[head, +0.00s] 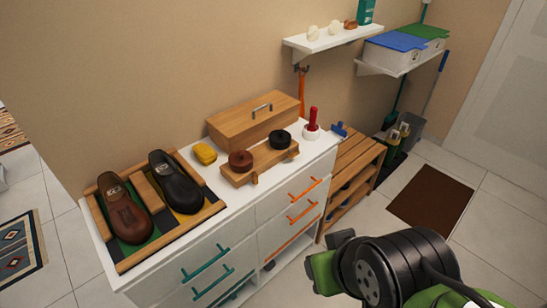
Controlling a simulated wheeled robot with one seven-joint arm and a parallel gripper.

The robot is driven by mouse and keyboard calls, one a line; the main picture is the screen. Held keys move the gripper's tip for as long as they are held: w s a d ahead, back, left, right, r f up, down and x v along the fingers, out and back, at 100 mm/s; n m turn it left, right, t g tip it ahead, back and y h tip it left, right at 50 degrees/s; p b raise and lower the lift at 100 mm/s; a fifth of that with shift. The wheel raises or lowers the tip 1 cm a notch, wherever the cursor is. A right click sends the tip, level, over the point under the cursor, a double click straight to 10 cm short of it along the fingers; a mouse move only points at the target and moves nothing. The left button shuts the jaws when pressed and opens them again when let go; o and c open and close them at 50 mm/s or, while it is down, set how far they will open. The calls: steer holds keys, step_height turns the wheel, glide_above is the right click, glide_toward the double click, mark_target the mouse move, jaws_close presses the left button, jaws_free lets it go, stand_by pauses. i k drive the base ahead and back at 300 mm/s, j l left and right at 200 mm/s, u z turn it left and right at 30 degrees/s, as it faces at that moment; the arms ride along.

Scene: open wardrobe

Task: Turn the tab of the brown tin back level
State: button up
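The brown tin (240,161) is a low round tin with a small knob-like top. It sits at the left end of a light wooden stand (262,166) on the white dresser. Its tab is too small to make out, so I cannot tell which way it is turned. A black tin (280,139) of similar shape sits at the right end of the same stand. Part of my own arm shows at the lower right, well in front of the dresser and apart from the tins. My gripper's fingers are not in view.
A yellow sponge-like block (204,154) lies left of the stand. A wooden box (254,120) stands behind it, and a red-handled brush (312,123) to the right. A wooden tray (125,265) holds two shoes. Open floor lies in front of the dresser (225,238).

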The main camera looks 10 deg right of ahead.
mark_target(254, 175)
steer(key=i+j+u, duration=0.25)
steer(key=u, duration=0.2)
steer(key=i+j+u, duration=0.15)
steer(key=i+u, duration=0.15)
steer(key=u, duration=0.15)
